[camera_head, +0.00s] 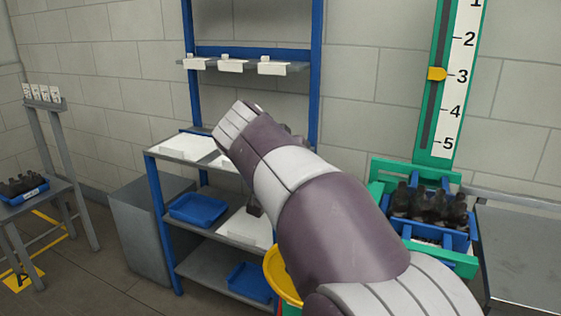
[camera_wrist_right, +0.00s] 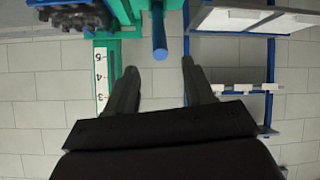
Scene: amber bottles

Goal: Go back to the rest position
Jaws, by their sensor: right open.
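My right arm crosses the head view from the lower right up toward the blue shelf rack (camera_head: 318,95). Its gripper is mostly hidden behind the arm there. In the right wrist view my right gripper (camera_wrist_right: 160,80) has its two dark fingers spread wide, with nothing held between them. That view looks upside down at the wall. Dark bottles (camera_head: 432,205) stand in a blue crate in the green frame (camera_head: 466,265), right of my arm. They also show in the wrist view (camera_wrist_right: 75,17). My left gripper is not in view.
Blue trays (camera_head: 197,209) and white boards (camera_head: 183,147) lie on the rack's shelves. A yellow round object (camera_head: 278,277) is partly behind my arm. The numbered scale (camera_head: 460,75) rises above the green frame. A small table (camera_head: 28,215) with dark bottles stands far left.

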